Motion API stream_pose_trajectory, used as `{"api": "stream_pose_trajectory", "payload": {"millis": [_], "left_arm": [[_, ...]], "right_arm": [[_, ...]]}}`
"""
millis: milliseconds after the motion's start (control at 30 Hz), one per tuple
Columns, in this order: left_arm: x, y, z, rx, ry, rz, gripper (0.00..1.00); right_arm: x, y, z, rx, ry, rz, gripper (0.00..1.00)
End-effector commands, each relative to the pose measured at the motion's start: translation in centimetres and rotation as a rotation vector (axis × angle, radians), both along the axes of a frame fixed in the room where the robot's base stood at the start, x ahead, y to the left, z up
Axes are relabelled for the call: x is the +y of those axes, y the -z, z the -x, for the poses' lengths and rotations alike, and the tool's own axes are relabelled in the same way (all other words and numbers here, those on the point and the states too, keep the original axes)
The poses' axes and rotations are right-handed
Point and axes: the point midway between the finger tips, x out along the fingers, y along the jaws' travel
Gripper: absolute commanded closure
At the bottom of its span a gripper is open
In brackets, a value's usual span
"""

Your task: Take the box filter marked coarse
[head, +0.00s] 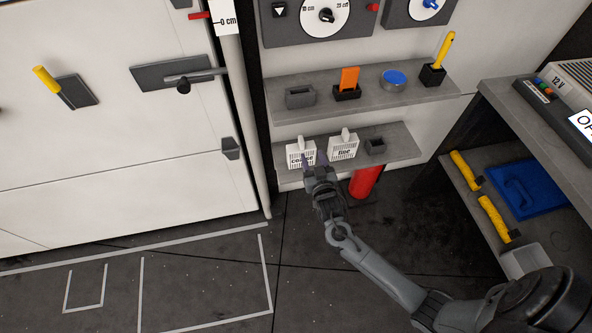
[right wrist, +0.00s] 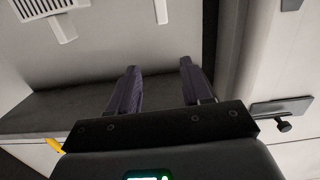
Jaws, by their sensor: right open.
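The white box filter marked coarse (head: 298,157) stands upright on the lower grey wall shelf, with a pale handle on top. Its label is partly covered by my right gripper (head: 315,163), which is just in front of it in the head view. The right gripper is open, and in the right wrist view its two dark fingers (right wrist: 156,82) have nothing between them. A similar white box filter, marked fine (head: 343,149), stands to the right of the coarse one. My left gripper is not in view.
An empty dark holder (head: 375,146) sits at the right of the lower shelf (head: 405,146). The upper shelf (head: 425,90) above holds an orange tool (head: 349,78), a blue-topped tin (head: 393,78) and a yellow-handled tool (head: 444,55). A red cylinder (head: 365,182) stands below.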

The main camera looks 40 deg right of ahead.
Motion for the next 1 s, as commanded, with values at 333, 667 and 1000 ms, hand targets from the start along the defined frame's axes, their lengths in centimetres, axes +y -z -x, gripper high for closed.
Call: {"api": "stream_pose_trajectory", "payload": {"millis": [333,667,1000], "left_arm": [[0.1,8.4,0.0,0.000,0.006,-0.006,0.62],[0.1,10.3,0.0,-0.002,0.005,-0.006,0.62],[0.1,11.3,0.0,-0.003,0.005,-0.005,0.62]], "right_arm": [[-0.2,4.2,-3.2,-0.075,0.001,0.004,0.51],[-1.4,4.2,-6.4,-0.089,0.002,0.005,0.51],[-2.6,4.2,-8.8,-0.086,0.001,0.004,0.51]]}}
